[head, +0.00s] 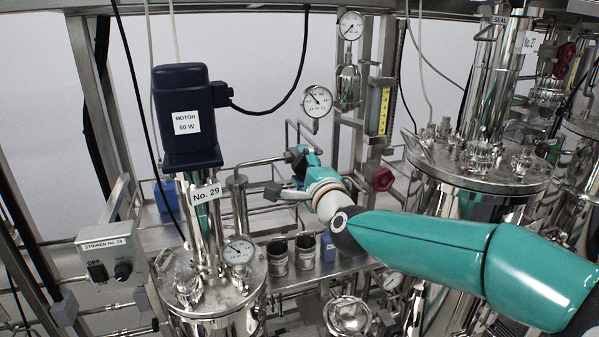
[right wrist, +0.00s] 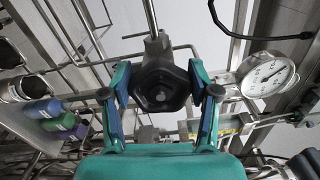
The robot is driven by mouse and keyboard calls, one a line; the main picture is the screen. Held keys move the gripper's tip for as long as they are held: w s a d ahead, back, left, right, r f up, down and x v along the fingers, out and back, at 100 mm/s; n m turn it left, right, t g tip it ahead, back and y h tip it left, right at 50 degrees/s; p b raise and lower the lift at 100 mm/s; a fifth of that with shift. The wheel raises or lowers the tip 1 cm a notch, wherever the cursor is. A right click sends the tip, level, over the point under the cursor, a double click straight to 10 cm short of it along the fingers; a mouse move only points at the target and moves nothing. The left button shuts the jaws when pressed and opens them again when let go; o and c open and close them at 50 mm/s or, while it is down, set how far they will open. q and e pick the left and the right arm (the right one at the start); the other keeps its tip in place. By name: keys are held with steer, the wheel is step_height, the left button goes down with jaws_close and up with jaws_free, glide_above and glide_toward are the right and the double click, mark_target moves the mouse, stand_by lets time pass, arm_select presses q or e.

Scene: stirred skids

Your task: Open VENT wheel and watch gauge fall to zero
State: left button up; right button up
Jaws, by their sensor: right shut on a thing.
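My right gripper (head: 299,163) reaches in from the right to the pipework behind the No. 29 vessel. In the right wrist view the right gripper (right wrist: 162,98) has its two fingers on either side of a dark handwheel (right wrist: 160,82) and is shut on it. The wheel sits on a valve stem. No VENT label is readable on it. A round white gauge (head: 317,101) hangs above the gripper, with its needle toward the upper left; a gauge (right wrist: 266,73) shows beside the wheel in the right wrist view. Their exact readings are too small to tell. My left gripper is not in view.
A second gauge (head: 351,26) is higher up, and another (head: 239,250) is on the vessel lid. A red handwheel (head: 382,179) is right of my gripper. The motor (head: 186,118) stands at left, and the stirrer box (head: 112,262) is lower left.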

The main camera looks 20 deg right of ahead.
steer(key=n, duration=0.2)
steer(key=f+n, duration=0.1)
steer(key=n, duration=0.2)
steer(key=shift+n, duration=0.3)
steer(key=n, duration=0.6)
steer(key=shift+d+f+p, duration=0.1)
steer(key=shift+p, duration=0.25)
steer(key=n, duration=0.3)
steer(key=n+p, duration=0.1)
steer(key=n, duration=0.2)
steer(key=shift+d+n, duration=0.2)
steer(key=shift+n, duration=0.2)
steer(key=n+p, duration=0.1)
steer(key=n, duration=0.2)
steer(key=shift+d+f+n, duration=0.1)
steer(key=shift+n, duration=0.2)
steer(key=shift+n+p, duration=0.45)
steer(key=shift+n, duration=1.05)
steer(key=shift+f, duration=0.1)
steer(key=o, duration=1.1)
steer(key=shift+o, duration=0.3)
steer(key=shift+d+r, duration=0.1)
steer(key=shift+r, duration=0.1)
